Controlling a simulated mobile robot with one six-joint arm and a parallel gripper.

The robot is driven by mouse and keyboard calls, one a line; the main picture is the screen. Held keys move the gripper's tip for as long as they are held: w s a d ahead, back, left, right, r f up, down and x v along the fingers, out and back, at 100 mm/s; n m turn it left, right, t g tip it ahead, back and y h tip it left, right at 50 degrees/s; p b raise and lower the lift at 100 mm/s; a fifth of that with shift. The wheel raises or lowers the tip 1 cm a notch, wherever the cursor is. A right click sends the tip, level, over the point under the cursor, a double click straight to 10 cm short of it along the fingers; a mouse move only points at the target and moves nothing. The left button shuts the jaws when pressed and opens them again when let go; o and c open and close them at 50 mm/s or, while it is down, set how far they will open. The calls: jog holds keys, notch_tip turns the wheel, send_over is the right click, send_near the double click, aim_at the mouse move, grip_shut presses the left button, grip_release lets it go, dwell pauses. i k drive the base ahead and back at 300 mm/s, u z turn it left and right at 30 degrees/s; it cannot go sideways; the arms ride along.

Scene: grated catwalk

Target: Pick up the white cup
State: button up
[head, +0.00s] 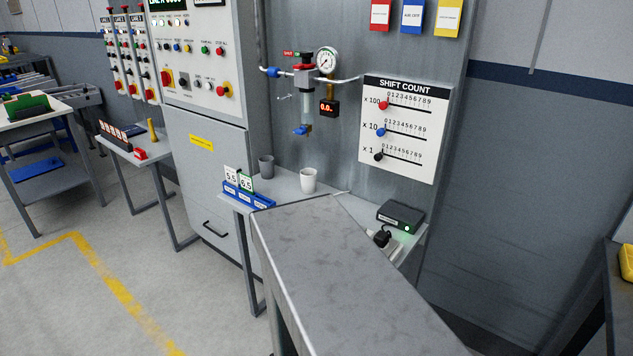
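The white cup (308,180) stands upright on a narrow grey shelf table (282,190) against the grey cabinet wall. Its open rim faces up, and nothing touches it from above. A dark grey cup (266,167) stands to its left, a small gap away. My gripper does not show in the head view.
A large grey metal surface (340,270) fills the front, below the cup. A blue holder with number cards (246,190) stands left of the cup. A black box with a green light (401,217) sits to the right. A valve and gauge (327,61) are mounted above.

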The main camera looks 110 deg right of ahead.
aim_at(309, 182)
jog(key=u, duration=0.15)
jog(key=k, duration=0.8)
jog(key=z, duration=1.65)
jog(key=i, duration=0.6)
jog(key=z, duration=0.05)
jog(key=k, duration=0.25)
jog(key=z, duration=0.05)
